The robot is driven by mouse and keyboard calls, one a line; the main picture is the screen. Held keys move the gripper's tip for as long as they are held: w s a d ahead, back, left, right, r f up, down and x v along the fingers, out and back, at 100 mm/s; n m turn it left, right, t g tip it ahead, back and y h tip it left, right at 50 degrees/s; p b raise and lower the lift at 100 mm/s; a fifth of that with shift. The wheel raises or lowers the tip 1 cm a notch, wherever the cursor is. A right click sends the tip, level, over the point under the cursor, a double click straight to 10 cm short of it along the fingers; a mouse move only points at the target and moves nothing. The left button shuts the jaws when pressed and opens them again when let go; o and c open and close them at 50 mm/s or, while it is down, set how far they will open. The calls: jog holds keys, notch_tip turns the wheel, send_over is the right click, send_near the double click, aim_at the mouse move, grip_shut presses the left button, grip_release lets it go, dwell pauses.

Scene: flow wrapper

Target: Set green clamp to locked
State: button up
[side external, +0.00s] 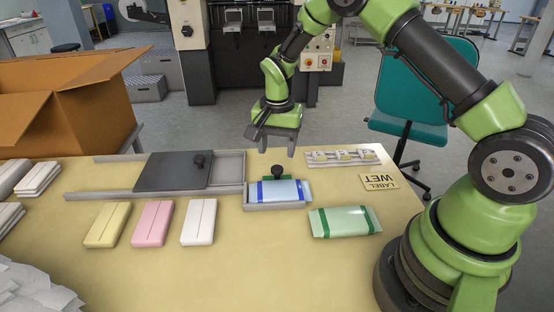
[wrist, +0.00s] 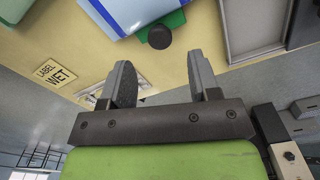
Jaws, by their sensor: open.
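The green clamp (side external: 268,178) sits at the back edge of a grey tray, behind a blue-and-white wrapped pack (side external: 283,191) lying in that tray. Its black knob (side external: 277,171) stands up from it. In the wrist view the green clamp (wrist: 175,20) and its round black knob (wrist: 160,37) lie just past my fingertips. My gripper (side external: 277,149) is open and empty, pointing down above and slightly behind the clamp, apart from it. In the wrist view the two fingers of my gripper (wrist: 159,66) are spread wide. The clamp's setting cannot be told.
A grey sliding cover (side external: 170,172) with a black knob lies on rails to the left. A green-banded pack (side external: 345,222) and a "LABEL WET" sign (side external: 379,182) lie right. A cardboard box (side external: 70,103) stands back left.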

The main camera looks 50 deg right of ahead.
notch_tip(320, 180, up, 5)
jog(key=shift+r, duration=0.1)
dwell(0.3)
notch_tip(320, 180, up, 14)
jog(key=n+t, duration=0.3)
send_over(277, 168)
jog(key=s+a, duration=0.4)
jog(key=s, duration=0.3)
jog(key=s+a+r+n+t+y, duration=0.1)
jog(key=s+r+n+t, duration=0.1)
jog(key=s, duration=0.5)
jog(key=s+a+r+n+t+y, duration=0.1)
jog(key=s+a+n+t, duration=0.1)
jog(key=s, duration=0.6)
jog(key=shift+s+a+r+n, duration=0.25)
jog(key=shift+r+n, duration=0.1)
jog(key=shift+n, duration=0.45)
